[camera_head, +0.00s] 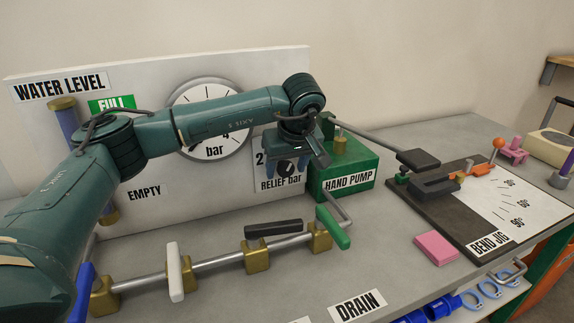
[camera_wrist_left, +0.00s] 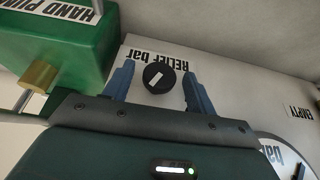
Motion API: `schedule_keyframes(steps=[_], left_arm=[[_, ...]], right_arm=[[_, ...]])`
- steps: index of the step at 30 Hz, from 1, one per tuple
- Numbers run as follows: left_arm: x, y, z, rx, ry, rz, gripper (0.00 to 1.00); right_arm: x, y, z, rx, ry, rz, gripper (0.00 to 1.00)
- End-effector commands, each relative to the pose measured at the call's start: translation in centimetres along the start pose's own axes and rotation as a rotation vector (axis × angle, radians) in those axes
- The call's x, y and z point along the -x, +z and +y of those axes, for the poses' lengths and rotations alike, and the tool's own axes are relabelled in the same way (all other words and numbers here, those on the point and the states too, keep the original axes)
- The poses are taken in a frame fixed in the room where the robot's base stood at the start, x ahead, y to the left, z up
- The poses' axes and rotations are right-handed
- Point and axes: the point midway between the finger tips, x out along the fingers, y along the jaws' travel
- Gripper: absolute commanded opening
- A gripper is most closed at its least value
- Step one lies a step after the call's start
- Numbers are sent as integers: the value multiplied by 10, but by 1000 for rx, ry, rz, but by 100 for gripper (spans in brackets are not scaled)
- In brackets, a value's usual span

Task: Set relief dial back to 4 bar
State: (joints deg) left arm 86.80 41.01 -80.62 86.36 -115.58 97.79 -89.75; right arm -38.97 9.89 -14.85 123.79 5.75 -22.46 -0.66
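The relief dial (camera_head: 285,167) is a round black knob on a white panel labelled RELIEF bar, with a "2" visible at its upper left in the head view. My left gripper (camera_head: 303,158) is in front of it and hides part of the knob and scale. In the left wrist view, which is turned upside down, the dial (camera_wrist_left: 158,77) has a white pointer mark. The two blue fingers stand open on either side of it, with gaps between them and the knob. The "4" mark of the scale is not visible. My right gripper is not in view.
A green hand pump box (camera_head: 346,175) with a lever stands right beside the dial. A pressure gauge (camera_head: 210,150) is partly behind my left arm. Brass-fitted pipes with white, black and green handles run in front; a bend jig (camera_head: 440,208) lies further right.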

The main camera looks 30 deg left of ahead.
Motion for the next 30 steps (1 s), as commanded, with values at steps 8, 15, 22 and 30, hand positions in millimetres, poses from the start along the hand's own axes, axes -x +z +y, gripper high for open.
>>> schedule_keyframes(steps=[8,15,22,30], left_arm=[[0,0,0,0,0,0,34],[0,0,0,0,-1,0,15],[2,0,1,-7,-16,-1,13],[6,-2,3,-56,-135,-1,13]], right_arm=[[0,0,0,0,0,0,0],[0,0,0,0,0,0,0],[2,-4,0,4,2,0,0],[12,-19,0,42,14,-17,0]])
